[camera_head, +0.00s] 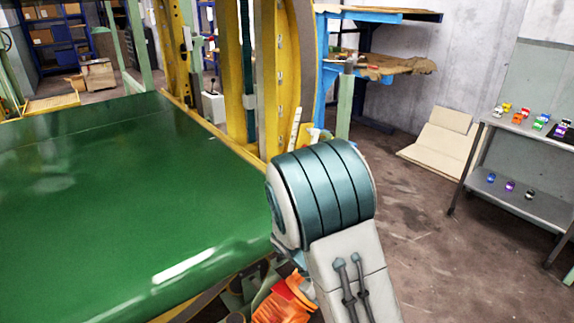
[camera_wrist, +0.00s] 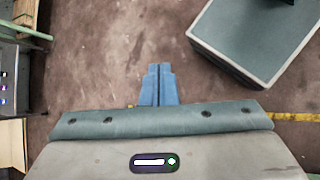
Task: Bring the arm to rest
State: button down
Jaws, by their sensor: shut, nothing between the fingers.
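My gripper (camera_wrist: 160,72) shows in the wrist view as two blue fingers pressed together, shut and empty. It hangs over bare brown floor, apart from anything around it. In the head view my arm (camera_head: 325,195) is folded in front of me, with a large teal and white joint at the lower middle. The gripper itself is hidden in the head view.
A green machine bed (camera_head: 120,190) fills the left. A grey shelf table (camera_head: 530,135) with small coloured items stands at right. Flattened cardboard (camera_head: 440,140) leans by the wall. A grey-topped box (camera_wrist: 255,35) is near my gripper. Floor between is clear.

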jog(key=s+d+r+m+t+y+p, duration=0.1)
jog(key=s+r+m+t+y+p, duration=0.2)
jog(key=r, duration=0.9)
jog(key=s+r+m+t+y+p, duration=0.3)
jog(key=s+r, duration=0.4)
jog(key=r, duration=0.5)
jog(key=shift+s+d+r+m+t+y+p, duration=0.2)
jog(key=shift+s+d+m+t+y+p, duration=0.15)
jog(key=shift+m+y+p, duration=0.5)
jog(key=shift+w, duration=0.1)
